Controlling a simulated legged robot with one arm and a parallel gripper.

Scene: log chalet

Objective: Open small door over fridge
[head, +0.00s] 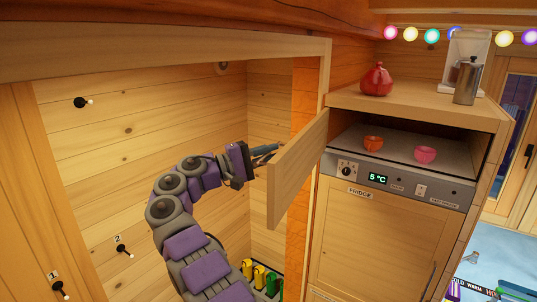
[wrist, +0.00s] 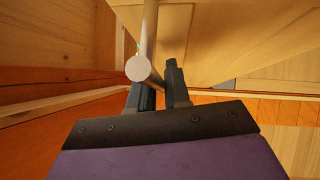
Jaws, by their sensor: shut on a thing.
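The small wooden door (head: 297,168) over the fridge stands swung out to the left, away from its compartment (head: 440,142). The fridge (head: 372,240) is below, with a 5 °C display on its panel. My gripper (head: 264,152) is at the left face of the small door. The pale door panel (wrist: 225,35) lies behind the handle. In the head view the door hides the handle and fingertips in part.
An orange cup (head: 373,143) and a pink cup (head: 425,154) sit inside the opening. A red pot (head: 376,79) and a metal moka pot (head: 466,81) stand on top of the cabinet. Wall hooks (head: 82,102) are at left.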

